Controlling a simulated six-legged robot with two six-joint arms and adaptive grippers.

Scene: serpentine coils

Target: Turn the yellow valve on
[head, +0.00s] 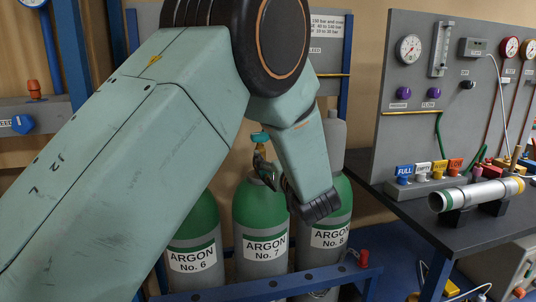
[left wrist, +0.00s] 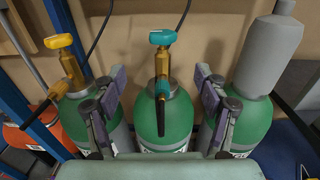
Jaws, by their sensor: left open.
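The yellow valve (left wrist: 58,41) tops the brass fitting of the left green cylinder (left wrist: 83,105) in the left wrist view. In the head view my own arm hides it. A teal valve (left wrist: 163,37) tops the middle green cylinder (left wrist: 178,118); it also shows in the head view (head: 259,138). My left gripper (left wrist: 159,76) is open, its fingers spread on either side of the middle cylinder's fitting in the picture. The yellow valve lies left of and beyond the left finger. I cannot tell whether a finger touches anything. My right gripper is not in view.
The right cylinder (left wrist: 240,115) has a grey cap (left wrist: 269,55). A blue rack bar (head: 270,287) runs in front of the cylinders. A dark bench (head: 420,213) with a silver tube (head: 480,194) and a gauge panel (head: 400,122) stands at the right.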

